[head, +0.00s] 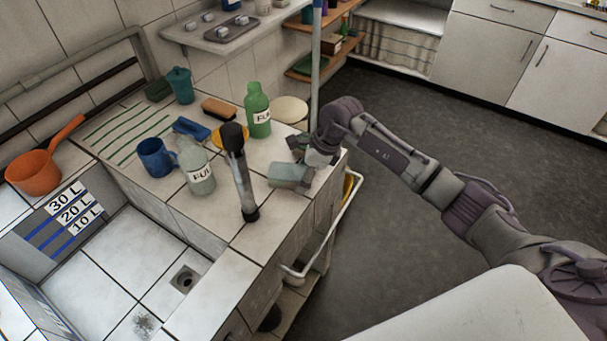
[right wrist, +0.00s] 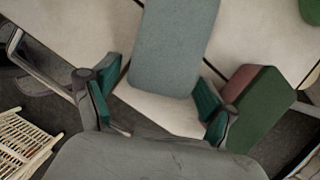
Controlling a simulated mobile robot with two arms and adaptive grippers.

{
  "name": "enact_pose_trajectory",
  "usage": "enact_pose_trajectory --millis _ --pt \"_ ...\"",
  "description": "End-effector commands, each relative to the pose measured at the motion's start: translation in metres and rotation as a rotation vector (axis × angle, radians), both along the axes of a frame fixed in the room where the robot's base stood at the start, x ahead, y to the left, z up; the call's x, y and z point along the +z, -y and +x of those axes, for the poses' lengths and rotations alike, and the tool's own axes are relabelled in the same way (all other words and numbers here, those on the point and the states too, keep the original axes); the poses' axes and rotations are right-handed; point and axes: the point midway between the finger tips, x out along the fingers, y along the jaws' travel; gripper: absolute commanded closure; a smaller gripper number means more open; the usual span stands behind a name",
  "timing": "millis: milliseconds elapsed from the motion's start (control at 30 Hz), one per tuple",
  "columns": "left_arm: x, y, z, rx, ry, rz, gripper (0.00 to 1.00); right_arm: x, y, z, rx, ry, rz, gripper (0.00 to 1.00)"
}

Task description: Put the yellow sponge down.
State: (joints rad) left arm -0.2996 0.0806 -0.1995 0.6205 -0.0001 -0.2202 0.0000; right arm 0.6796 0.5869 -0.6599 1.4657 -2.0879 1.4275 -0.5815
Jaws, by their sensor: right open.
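My right gripper (head: 308,160) is at the right edge of the tiled counter and is open. In the right wrist view, its fingertips (right wrist: 157,84) stand apart on either side of the near end of a grey-green block (right wrist: 174,48), with a gap on the left. The block (head: 289,175) lies on the tiles in the head view. It is sponge-shaped, but no plainly yellow sponge shows. A green and reddish-brown block (right wrist: 262,108) is beside the right finger. My left gripper is not in view.
A green bottle (head: 258,110), a pale bottle (head: 197,168), a blue mug (head: 156,158) and an upright black-ended metal tube (head: 241,175) stand on the counter. An orange dipper (head: 35,172) is by the sink basin. A white rail (head: 330,235) runs along the counter's right side.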

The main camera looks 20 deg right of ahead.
Motion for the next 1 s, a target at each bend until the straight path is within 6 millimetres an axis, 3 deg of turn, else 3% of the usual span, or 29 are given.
enact_pose_trajectory --millis 167,500,700,1000 --pt "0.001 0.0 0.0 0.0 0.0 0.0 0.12 0.011 0.004 0.0 -0.001 0.004 -0.001 0.16" --pt "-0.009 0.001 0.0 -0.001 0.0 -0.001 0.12 0.076 0.028 -0.012 -0.001 0.005 -0.002 0.16" --pt "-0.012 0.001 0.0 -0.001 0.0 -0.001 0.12 0.104 0.037 -0.017 0.0 0.002 -0.001 0.16" --pt "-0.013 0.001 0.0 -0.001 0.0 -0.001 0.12 0.114 0.04 -0.02 0.0 -0.001 0.0 0.16"
